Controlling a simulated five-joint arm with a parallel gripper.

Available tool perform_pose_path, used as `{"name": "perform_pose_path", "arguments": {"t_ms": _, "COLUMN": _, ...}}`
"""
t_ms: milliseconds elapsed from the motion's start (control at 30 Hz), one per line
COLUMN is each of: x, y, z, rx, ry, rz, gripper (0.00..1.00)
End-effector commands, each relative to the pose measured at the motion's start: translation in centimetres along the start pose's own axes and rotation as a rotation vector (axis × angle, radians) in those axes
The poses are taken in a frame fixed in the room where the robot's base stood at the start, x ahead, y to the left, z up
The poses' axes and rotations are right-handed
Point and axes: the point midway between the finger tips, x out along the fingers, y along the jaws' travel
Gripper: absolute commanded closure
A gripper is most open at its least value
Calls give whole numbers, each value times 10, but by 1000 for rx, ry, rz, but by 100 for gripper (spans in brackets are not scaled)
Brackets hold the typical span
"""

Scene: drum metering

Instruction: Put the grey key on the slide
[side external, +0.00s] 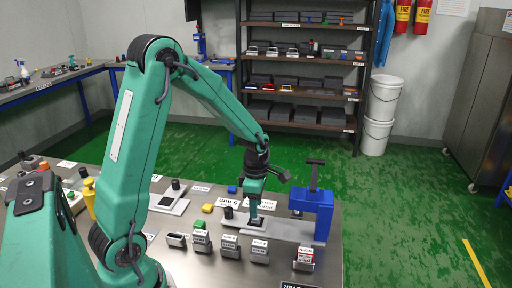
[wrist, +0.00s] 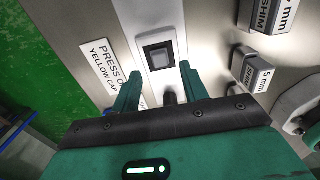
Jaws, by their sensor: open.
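A pale metal slide plate (wrist: 148,18) runs between my finger tips in the wrist view; I take it for the slide. It carries a dark square frame with a grey centre (wrist: 158,57); I cannot tell whether this is the grey key seated there or an empty pocket. A small dark knob (wrist: 168,97) stands on the plate between my fingers. My gripper (wrist: 158,80) is open and its fingers straddle the plate, with nothing clearly held. In the side view my gripper (side external: 256,222) is low at the left end of the metal plate (side external: 285,231).
A blue press (side external: 313,208) with a dark T-handle stands right of my gripper. Several labelled shim blocks (side external: 260,250) line the front. Yellow (side external: 207,208), blue (side external: 232,189) and green (side external: 200,223) blocks lie left. Another plate (side external: 170,204) is further left.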

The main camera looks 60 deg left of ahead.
Motion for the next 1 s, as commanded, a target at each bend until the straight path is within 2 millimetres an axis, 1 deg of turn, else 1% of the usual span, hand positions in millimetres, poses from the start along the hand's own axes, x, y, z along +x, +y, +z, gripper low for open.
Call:
{"name": "perform_pose_path", "arguments": {"t_ms": 33, "x": -9, "y": 1, "z": 0, "rx": 0, "ry": -3, "rz": 5, "gripper": 56}}
{"name": "perform_pose_path", "arguments": {"t_ms": 300, "x": -54, "y": 0, "z": 0, "rx": 0, "ry": -2, "rz": 4, "gripper": 56}}
{"name": "perform_pose_path", "arguments": {"t_ms": 500, "x": -76, "y": 0, "z": 0, "rx": 0, "ry": -1, "rz": 1, "gripper": 56}}
{"name": "perform_pose_path", "arguments": {"t_ms": 700, "x": -86, "y": 0, "z": 0, "rx": 0, "ry": 0, "rz": 0, "gripper": 56}}
{"name": "perform_pose_path", "arguments": {"t_ms": 1000, "x": -86, "y": 0, "z": 0, "rx": 0, "ry": 0, "rz": 0, "gripper": 56}}
